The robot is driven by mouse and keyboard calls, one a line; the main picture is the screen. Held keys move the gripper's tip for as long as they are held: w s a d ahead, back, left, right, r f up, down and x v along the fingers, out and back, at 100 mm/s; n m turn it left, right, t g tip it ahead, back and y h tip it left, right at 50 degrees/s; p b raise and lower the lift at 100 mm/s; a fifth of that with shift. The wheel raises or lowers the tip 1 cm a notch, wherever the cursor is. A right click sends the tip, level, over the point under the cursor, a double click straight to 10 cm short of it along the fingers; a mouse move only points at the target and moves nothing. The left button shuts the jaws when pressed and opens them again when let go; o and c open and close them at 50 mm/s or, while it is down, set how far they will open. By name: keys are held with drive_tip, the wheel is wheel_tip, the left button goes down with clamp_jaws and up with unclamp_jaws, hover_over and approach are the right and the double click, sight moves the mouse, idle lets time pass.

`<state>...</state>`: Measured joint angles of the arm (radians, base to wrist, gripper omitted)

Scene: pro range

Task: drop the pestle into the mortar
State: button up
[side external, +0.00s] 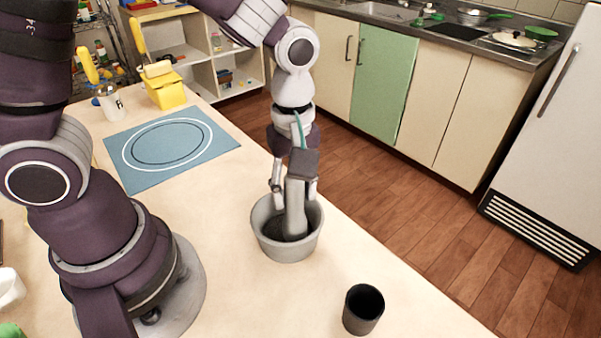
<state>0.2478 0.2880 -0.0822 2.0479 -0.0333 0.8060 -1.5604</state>
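The mortar (270,243) is a light grey bowl with a dark inside, upright on the table near its right edge. The pestle (296,208) is a grey, thick-ended rod standing nearly upright, its lower end inside the mortar's rim. Whether it touches the mortar's floor cannot be told. My gripper (295,190) is pointing down right above the mortar, with one finger on either side of the pestle's upper part. A dark block at the gripper partly covers the contact, so I cannot tell whether the fingers press on the pestle.
A black cup (363,309) stands at the table's front right. A blue mat (125,142) with ringed circles lies at the back left, near a yellow container (165,91) and a white bottle (110,102). The table between mat and mortar is clear.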

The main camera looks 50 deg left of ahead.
drive_tip(key=shift+o, duration=1.4)
wheel_tip(320, 180, up, 12)
drive_tip(key=shift+r, duration=0.1)
drive_tip(key=s+a+f+m+t, duration=0.2)
drive_tip(key=s+a+m+t, duration=0.3)
drive_tip(key=m, duration=0.9)
drive_tip(key=shift+a+t, duration=0.3)
drive_tip(key=shift+a, duration=0.7)
